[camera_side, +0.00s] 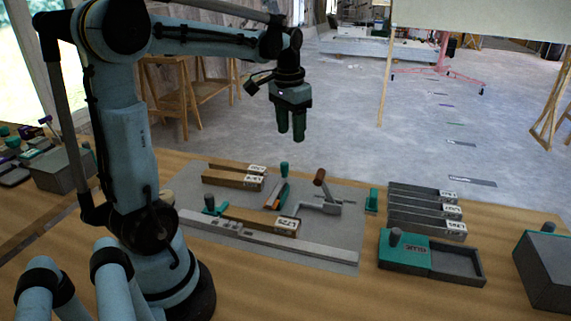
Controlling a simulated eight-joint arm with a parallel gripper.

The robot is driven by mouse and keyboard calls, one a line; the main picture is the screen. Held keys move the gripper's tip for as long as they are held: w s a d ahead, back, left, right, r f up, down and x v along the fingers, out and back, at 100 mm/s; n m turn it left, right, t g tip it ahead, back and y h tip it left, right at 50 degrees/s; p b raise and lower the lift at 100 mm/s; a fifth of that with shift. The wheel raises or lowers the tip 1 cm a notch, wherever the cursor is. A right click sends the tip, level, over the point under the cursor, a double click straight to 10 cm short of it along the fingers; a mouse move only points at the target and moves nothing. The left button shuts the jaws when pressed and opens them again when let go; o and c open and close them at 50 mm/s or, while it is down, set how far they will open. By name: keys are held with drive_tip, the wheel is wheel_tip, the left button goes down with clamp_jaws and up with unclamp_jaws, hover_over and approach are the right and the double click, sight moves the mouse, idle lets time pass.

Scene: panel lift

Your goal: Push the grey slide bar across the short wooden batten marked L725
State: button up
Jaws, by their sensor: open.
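The short wooden batten with a label reading like L725 (257,219) lies on the grey mat (345,228). A long light grey bar (300,246), which looks like the slide bar, runs along the mat's near side, just in front of the batten. I cannot tell whether they touch. My gripper (291,138) is open and empty, pointing down, well above the far side of the mat. It is apart from both batten and bar.
A crank with a brown knob (319,177) and a teal-handled tool (283,168) stand on the mat behind the batten. More labelled battens (228,180) lie at back left. Grey labelled trays (416,207) and a teal-lidded box (404,252) stand at right.

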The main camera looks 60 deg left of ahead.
sight(284, 164)
drive_tip(key=shift+g, duration=0.3)
drive_tip(key=a+f, duration=0.1)
drive_tip(key=f, duration=0.3)
drive_tip(key=a+f, duration=0.1)
drive_tip(key=f, duration=0.3)
drive_tip(key=a+f, duration=0.1)
drive_tip(key=f, duration=0.3)
drive_tip(key=shift+f, duration=0.25)
drive_tip(key=shift+a, duration=0.1)
clamp_jaws()
